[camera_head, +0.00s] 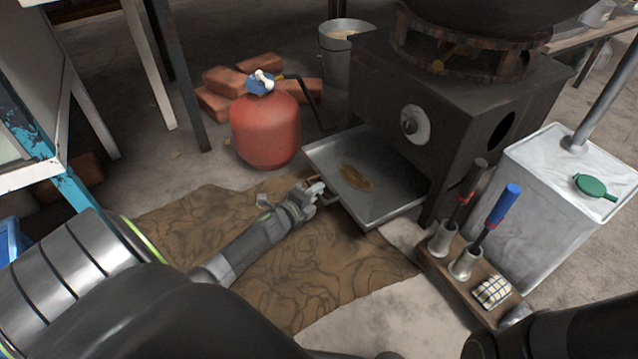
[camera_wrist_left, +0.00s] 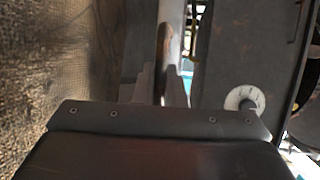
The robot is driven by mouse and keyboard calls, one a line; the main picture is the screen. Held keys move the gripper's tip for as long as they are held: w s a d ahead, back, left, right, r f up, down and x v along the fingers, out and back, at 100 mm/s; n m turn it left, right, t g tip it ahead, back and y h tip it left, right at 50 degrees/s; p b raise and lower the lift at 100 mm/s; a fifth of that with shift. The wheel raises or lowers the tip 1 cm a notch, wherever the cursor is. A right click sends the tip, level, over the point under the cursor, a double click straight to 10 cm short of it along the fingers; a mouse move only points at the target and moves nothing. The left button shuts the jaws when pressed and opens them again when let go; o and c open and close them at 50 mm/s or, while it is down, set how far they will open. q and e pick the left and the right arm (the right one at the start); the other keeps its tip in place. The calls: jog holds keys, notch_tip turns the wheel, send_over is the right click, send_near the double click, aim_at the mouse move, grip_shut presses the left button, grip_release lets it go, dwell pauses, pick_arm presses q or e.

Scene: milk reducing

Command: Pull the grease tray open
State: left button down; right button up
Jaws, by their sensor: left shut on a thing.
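The grease tray (camera_head: 376,202) is a shallow grey metal tray with a brown grease stain. It sticks out from under the dark stove (camera_head: 420,110), and its back part is hidden beneath the stove. My left gripper (camera_head: 316,190) is at the tray's front edge and shut on its handle; the handle is mostly hidden by the fingers. In the left wrist view the gripper's fingers (camera_wrist_left: 160,88) are at the tray's edge, with part of the tray (camera_wrist_left: 173,30) beyond them. My right gripper is not visible.
A red gas cylinder (camera_head: 265,132) stands left of the tray, with bricks (camera_head: 215,103) behind it. A patterned brown mat (camera_head: 270,275) lies in front. A wooden tool holder (camera_head: 440,275) and a white canister (camera_head: 540,205) stand right of the tray.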

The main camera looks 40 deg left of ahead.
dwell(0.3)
pick_arm(q)
jog(key=c, duration=1.5)
grip_release()
jog(key=shift+s, duration=0.15)
jog(key=s+r+p, duration=0.2)
jog(key=s+r, duration=0.1)
jog(key=s, duration=1.4)
jog(key=shift+p, duration=0.4)
jog(key=shift+d+r, duration=0.1)
